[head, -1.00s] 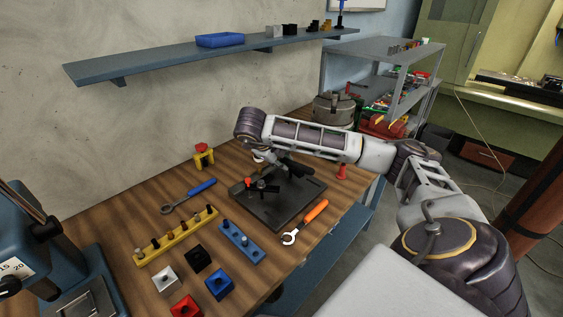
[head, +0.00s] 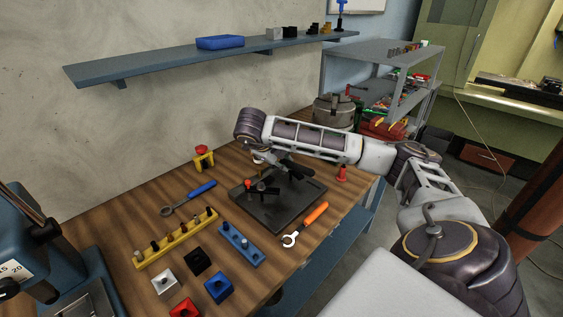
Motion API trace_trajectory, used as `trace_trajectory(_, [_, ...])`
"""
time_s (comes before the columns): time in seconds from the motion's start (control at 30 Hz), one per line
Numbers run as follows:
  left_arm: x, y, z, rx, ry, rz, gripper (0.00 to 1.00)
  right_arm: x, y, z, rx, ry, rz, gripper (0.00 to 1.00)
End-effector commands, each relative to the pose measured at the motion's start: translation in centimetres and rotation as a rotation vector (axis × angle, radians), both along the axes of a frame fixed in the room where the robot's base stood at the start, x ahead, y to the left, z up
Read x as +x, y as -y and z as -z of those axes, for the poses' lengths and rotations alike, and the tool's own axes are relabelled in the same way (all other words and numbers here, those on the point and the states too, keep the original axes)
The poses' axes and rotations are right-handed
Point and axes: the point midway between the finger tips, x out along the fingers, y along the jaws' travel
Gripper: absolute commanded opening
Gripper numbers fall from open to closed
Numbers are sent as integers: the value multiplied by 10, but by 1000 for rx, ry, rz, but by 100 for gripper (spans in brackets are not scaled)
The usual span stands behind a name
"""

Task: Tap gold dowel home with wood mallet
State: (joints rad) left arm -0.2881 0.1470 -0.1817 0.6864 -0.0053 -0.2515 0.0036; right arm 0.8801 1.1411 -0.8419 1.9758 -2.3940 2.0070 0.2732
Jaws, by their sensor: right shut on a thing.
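My right arm reaches in from the right over the wooden bench. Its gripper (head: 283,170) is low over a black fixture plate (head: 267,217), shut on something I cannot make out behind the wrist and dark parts. A small red-tipped dark part (head: 249,184) shows at the plate's left side. I cannot pick out a wood mallet. A yellow rack (head: 177,239) holds several small pegs, some brownish, left of the plate. I cannot tell whether one is the gold dowel. My left gripper is not in view.
A blue strip with pegs (head: 240,244), an orange-handled wrench (head: 304,225) and a blue-handled wrench (head: 188,198) lie around the plate. Black (head: 197,262), white (head: 165,281), blue (head: 219,286) and red blocks stand at the front. A blue press (head: 20,245) stands at left.

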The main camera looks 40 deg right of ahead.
Motion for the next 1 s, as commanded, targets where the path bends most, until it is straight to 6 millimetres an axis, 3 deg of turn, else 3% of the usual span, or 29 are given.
trace_trajectory(0.17, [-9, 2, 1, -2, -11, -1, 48, 0, 0, -1, -1, 2, 0, 0])
trace_trajectory(0.6, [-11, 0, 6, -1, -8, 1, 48, 0, 0, -1, 0, 1, 0, 0])
trace_trajectory(0.77, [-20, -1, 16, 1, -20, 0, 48, 0, 0, 11, 0, 1, 1, 0])
trace_trajectory(1.0, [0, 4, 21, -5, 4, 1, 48, 0, 0, 25, 0, 1, 1, 0])
